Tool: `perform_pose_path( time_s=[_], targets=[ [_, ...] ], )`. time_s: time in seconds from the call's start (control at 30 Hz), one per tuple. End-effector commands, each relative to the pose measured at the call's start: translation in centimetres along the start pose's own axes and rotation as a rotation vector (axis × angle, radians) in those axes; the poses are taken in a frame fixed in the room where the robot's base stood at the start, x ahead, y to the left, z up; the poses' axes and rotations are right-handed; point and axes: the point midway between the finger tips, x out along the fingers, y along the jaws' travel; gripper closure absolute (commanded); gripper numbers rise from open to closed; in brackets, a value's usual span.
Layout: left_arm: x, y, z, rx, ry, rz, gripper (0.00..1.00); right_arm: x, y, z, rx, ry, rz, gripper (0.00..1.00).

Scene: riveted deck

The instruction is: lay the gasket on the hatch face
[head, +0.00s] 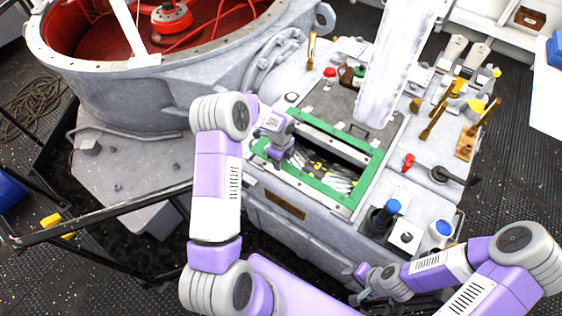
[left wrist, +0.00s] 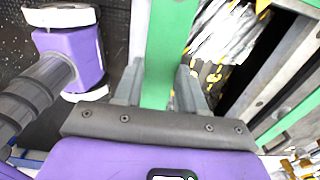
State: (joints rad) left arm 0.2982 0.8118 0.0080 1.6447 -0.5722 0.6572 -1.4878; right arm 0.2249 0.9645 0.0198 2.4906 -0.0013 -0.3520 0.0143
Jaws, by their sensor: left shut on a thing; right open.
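The green rectangular gasket (head: 366,180) is around the hatch opening (head: 325,165) on top of the grey housing, roughly in line with it. I cannot tell whether it touches the face or sits just above it. My left gripper (head: 276,157) is shut on the gasket's left side. In the left wrist view a green gasket strip (left wrist: 168,50) runs between the fingers. The grey hatch face (left wrist: 272,85) shows there beside the dark opening, with bolts along it. My right gripper (head: 366,284) is open and empty, low at the housing's front right.
Cables with yellow marks lie inside the opening. A white post (head: 385,65) rises behind it. A large round drum (head: 95,85) stands at the left. A dark rail (head: 110,205) crosses the front left.

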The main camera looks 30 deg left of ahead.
Motion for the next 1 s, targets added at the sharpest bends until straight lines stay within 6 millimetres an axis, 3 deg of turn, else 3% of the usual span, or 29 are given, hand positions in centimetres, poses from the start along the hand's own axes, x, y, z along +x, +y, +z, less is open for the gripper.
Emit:
perform_pose_path(
  time_s=[0.47,1.0],
  targets=[
    [0.0,0.1,0.3,0.004,0.007,-0.024,0.84,0.3,0.1,0.0,0.000,0.000,0.000,0.57],
    [3.8,0.1,0.2,0.005,0.006,-0.021,0.84,2.9,1.1,-0.1,0.000,0.000,0.000,0.57]
  ],
)
